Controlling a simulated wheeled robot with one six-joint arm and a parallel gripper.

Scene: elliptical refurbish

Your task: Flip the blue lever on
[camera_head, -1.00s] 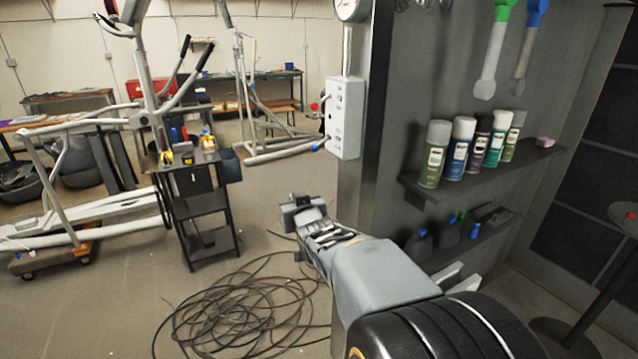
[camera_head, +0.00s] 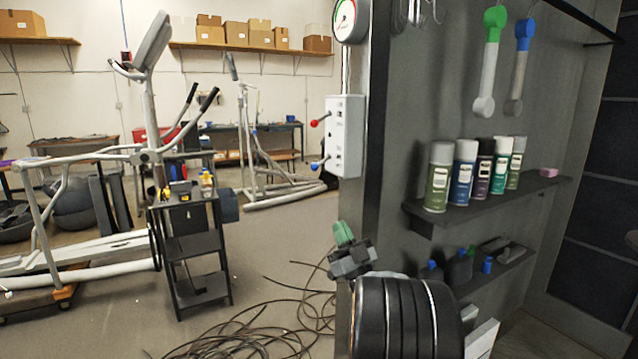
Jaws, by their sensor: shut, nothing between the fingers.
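The blue lever (camera_head: 317,164) sticks out to the left from the lower part of a white control box (camera_head: 345,137). The box is mounted on the end of the dark wall panel. A red lever (camera_head: 318,121) sticks out above it on the same side. My gripper (camera_head: 343,232), with green at its tip, is below the box, near the bottom of the panel's edge. It is apart from the blue lever. It is shut with nothing held. My arm hides what lies directly behind it.
A round gauge (camera_head: 349,20) sits above the box. Spray cans (camera_head: 466,172) stand on a shelf to the right. A dark tool cart (camera_head: 192,247) stands to the left, and loose cables (camera_head: 250,335) lie on the floor. The space left of the levers is clear.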

